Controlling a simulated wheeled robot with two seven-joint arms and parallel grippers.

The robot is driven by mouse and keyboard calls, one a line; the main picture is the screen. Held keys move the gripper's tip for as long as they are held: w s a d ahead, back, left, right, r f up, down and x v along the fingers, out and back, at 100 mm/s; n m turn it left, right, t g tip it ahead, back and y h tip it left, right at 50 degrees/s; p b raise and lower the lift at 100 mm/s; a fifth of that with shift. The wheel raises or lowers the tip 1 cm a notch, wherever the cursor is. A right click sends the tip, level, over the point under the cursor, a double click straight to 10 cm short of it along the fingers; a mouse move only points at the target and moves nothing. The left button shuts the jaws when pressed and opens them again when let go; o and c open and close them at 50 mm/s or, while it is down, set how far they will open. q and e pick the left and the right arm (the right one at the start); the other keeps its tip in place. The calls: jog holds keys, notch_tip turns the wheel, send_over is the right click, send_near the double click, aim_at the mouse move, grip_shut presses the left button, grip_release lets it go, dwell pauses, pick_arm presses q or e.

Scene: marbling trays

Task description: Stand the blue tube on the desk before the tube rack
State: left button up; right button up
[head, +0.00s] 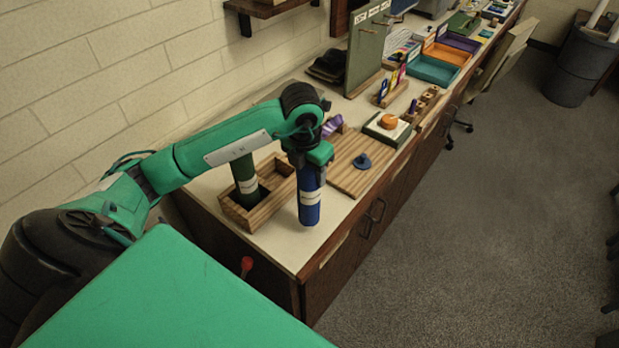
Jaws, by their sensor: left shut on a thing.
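The blue tube (309,205), with a pale label, is upright at the near end of the desk (285,240). My left gripper (309,166) is shut on its upper part from above. The tube's lower end is at or just above the desk top; I cannot tell if it touches. The wooden tube rack (236,218) is just left of the blue tube and apart from it in the picture. A dark green tube (245,180) stands in the rack, partly hidden by my left arm. My right gripper is not in view.
A wooden board (345,180) with a blue knobbed piece (362,161) lies right of the tube. The desk's near corner is clear.

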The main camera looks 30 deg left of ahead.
pick_arm(q)
jog(key=shift+f, duration=0.55)
notch_tip(320, 180, down, 2)
jog(key=shift+f+p, duration=0.2)
jog(key=shift+p, duration=0.4)
jog(key=shift+f, duration=0.35)
jog(key=o, duration=0.9)
jog(key=shift+f+b, duration=0.1)
jog(key=shift+b, duration=0.2)
jog(key=o, duration=0.4)
